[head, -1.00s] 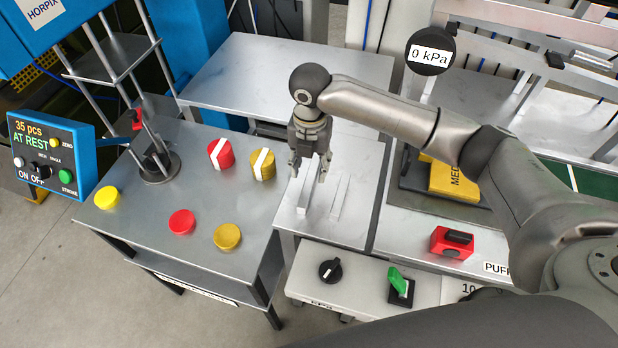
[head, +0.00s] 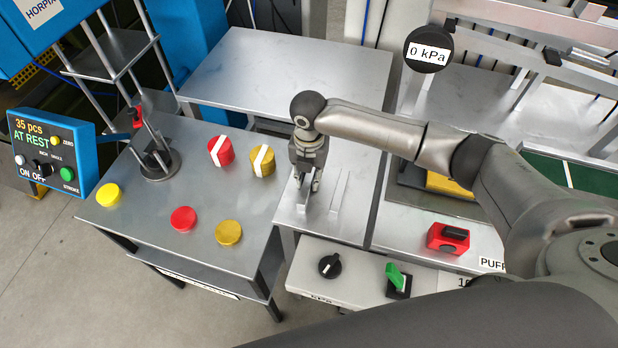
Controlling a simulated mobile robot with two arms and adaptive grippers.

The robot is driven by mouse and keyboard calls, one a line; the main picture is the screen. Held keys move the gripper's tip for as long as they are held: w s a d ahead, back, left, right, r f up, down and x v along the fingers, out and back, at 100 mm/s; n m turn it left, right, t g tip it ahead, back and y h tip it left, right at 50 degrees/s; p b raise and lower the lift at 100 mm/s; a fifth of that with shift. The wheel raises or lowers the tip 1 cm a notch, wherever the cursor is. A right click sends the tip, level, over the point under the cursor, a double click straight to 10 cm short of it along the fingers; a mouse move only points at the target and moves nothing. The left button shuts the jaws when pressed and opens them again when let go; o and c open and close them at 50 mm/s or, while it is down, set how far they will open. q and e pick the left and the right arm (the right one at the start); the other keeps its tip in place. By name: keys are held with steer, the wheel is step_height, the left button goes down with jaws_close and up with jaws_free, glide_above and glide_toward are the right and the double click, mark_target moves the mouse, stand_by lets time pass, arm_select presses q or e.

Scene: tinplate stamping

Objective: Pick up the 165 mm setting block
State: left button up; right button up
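Two slim pale metal bars lie side by side on the small grey table right of the round-button bench. The left bar (head: 303,206) is partly hidden by my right gripper (head: 309,186), which points down over it. The fingers are close together and appear shut on this bar, which still seems to rest on the table. The right bar (head: 339,191) lies clear, a short way to the right. I can read no length marking on either bar, so I cannot tell by label which is 165 mm. My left gripper is not in view.
Red and yellow discs, including the striped red one (head: 221,150) and striped yellow one (head: 262,161), stand on the left bench (head: 140,218). A black knob (head: 330,265) and green switch (head: 397,277) sit in front. A red box switch (head: 448,239) is at right.

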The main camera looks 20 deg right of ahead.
steer(key=shift+r, duration=0.1)
jaws_close()
